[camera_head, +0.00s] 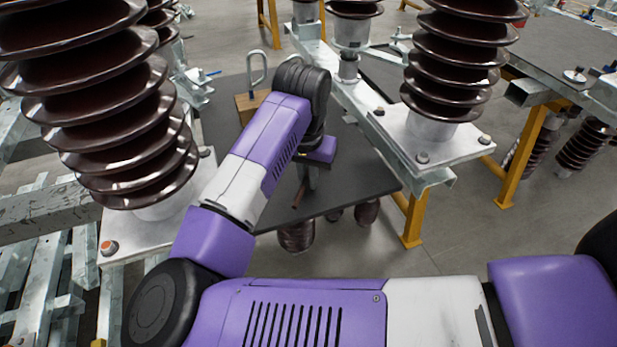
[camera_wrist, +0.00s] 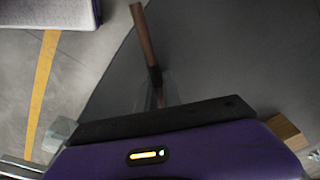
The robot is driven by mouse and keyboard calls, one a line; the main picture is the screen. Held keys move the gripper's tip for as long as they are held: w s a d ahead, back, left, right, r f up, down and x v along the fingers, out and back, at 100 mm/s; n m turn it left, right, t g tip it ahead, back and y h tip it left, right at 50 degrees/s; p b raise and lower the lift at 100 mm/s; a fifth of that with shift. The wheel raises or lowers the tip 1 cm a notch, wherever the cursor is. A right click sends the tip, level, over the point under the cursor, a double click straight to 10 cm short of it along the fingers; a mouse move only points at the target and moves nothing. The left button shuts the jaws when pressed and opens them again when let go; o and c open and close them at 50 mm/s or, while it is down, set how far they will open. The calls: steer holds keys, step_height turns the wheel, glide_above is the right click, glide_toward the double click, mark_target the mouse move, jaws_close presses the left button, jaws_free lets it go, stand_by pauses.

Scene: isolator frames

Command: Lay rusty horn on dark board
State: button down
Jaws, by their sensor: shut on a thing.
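The rusty horn is a thin brown rod (camera_wrist: 144,38) held in my gripper (camera_wrist: 156,88) in the wrist view. It points up the picture, and its far end is near the board's left edge. In the head view, a short brown piece of the horn (camera_head: 299,196) shows below my gripper (camera_head: 309,180). My gripper is shut on it. The dark board (camera_head: 357,182) is a flat dark grey surface under my gripper, and it fills much of the wrist view (camera_wrist: 235,60). I cannot tell whether the horn touches the board. My wrist and fingers hide part of the horn.
A wooden block (camera_head: 244,104) with a metal loop stands at the board's back left; it also shows in the wrist view (camera_wrist: 287,131). Tall brown ribbed insulators (camera_head: 110,100) (camera_head: 452,60) rise on both sides on metal beams. The board's right part looks clear.

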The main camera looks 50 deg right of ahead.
mark_target(307, 178)
steer(key=c, duration=1.5)
jaws_free()
steer(key=shift+r+p, duration=0.25)
steer(key=shift+p, duration=0.25)
step_height(307, 178, up, 12)
steer(key=a, duration=0.1)
steer(key=shift+s+a+f, duration=0.15)
steer(key=shift+s+a, duration=0.05)
steer(key=shift+s, duration=0.05)
steer(key=shift+s, duration=0.1)
